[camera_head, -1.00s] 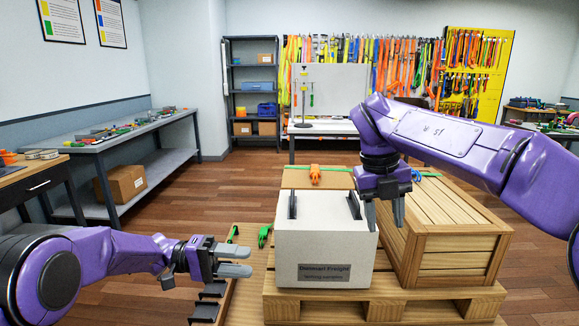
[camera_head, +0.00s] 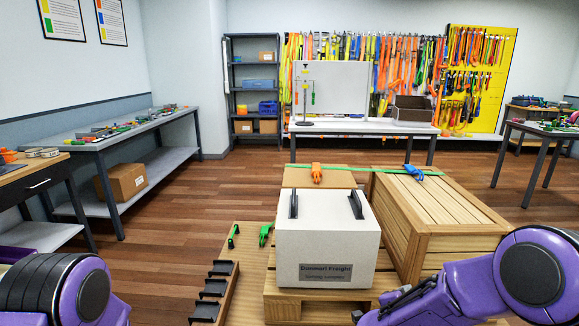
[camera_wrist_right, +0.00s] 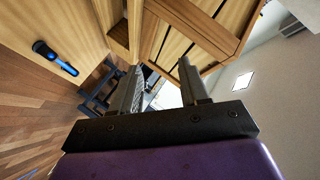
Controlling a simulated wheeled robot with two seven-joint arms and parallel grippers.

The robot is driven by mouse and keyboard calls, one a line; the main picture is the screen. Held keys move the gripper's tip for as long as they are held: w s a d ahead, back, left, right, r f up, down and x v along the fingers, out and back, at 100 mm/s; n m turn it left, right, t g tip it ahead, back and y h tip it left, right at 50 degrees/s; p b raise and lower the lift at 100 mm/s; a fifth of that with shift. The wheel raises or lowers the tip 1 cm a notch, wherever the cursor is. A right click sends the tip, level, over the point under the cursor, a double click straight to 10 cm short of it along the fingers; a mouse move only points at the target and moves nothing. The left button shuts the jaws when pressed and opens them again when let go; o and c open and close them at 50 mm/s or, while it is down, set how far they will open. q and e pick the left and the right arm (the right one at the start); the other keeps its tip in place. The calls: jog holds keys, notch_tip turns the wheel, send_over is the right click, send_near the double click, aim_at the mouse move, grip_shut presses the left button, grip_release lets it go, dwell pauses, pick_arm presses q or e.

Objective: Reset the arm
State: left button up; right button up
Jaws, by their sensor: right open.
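My right arm is folded low at the bottom right of the head view, with its purple elbow and forearm showing. My right gripper (camera_wrist_right: 162,82) is in the right wrist view, its two grey fingers apart with nothing held between them. It hangs clear of the wooden crate (camera_head: 443,222). My left arm shows only as purple links at the bottom left of the head view. The left gripper is out of view. The white box (camera_head: 325,252) with a dark label and two black handles stands on the pallet (camera_head: 300,309), free of both arms.
Green pieces (camera_head: 265,234) and black brackets (camera_head: 215,291) lie left of the white box. A blue-and-black tool (camera_wrist_right: 55,58) shows in the wrist view. Floor beyond is clear.

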jog(key=s+a+f+n+g+y, duration=0.15)
jog(key=s+f+n+y, duration=0.55)
jog(key=s+f, duration=1.05)
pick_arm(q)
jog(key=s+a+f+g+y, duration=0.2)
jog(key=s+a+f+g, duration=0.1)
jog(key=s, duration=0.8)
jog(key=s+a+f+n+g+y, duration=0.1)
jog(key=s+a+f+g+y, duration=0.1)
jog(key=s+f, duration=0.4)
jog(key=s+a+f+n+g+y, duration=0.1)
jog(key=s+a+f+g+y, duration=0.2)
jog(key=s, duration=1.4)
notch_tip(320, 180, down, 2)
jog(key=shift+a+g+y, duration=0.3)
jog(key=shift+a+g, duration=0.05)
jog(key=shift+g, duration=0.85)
pick_arm(e)
jog(key=s+d+f+n+g, duration=0.1)
jog(key=s+f+n+g, duration=0.1)
jog(key=s, duration=0.8)
jog(key=s+d+f+n+g, duration=0.1)
jog(key=s+f+n+g, duration=0.1)
jog(key=s, duration=0.8)
notch_tip(320, 180, down, 2)
jog(key=shift+f+n+g+h, duration=0.2)
jog(key=shift+n+g+h, duration=0.15)
jog(key=shift+g, duration=0.4)
jog(key=shift+d, duration=0.1)
jog(key=shift+c, duration=0.2)
